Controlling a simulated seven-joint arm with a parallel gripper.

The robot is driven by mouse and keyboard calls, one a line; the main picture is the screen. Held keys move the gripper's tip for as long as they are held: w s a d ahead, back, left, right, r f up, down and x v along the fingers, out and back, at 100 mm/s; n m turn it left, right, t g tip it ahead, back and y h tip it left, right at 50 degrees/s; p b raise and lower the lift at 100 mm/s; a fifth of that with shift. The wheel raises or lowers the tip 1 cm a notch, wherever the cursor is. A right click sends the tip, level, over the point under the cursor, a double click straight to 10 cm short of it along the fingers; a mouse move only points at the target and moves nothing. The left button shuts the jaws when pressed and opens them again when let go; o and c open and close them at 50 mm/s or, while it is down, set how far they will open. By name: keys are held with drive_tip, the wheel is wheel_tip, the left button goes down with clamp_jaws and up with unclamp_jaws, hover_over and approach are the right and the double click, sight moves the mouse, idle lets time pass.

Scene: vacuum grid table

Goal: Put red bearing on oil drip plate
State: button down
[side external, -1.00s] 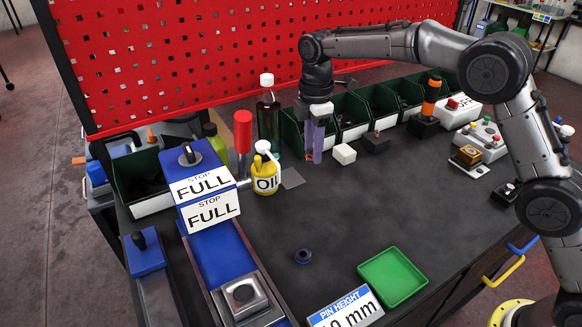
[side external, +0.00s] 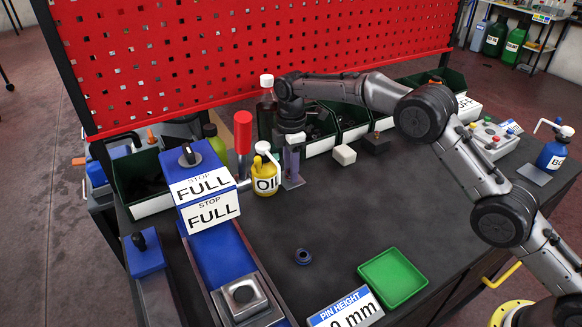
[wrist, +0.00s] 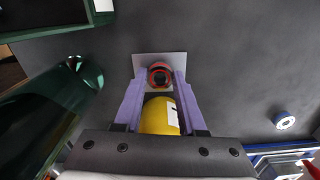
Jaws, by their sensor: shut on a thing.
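My gripper (side external: 291,174) points down, with purple fingers, beside the yellow oil can (side external: 265,177). In the wrist view my gripper (wrist: 159,77) is shut on the red bearing (wrist: 159,67), a small red ring with a dark centre between the fingertips. The grey oil drip plate (wrist: 143,60) lies flat behind the bearing in that view, so the bearing is over it. In the side view the plate (side external: 296,184) shows at the fingertips. The fingers hide the bearing there, and I cannot tell whether it touches the plate.
A dark blue ring (side external: 303,256) and green tray (side external: 393,277) lie nearer the front. The mid-table is clear.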

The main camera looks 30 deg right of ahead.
drive_tip(key=shift+f, duration=0.15)
drive_tip(key=shift+c, duration=2.4)
unclamp_jaws()
wheel_tip(320, 180, up, 12)
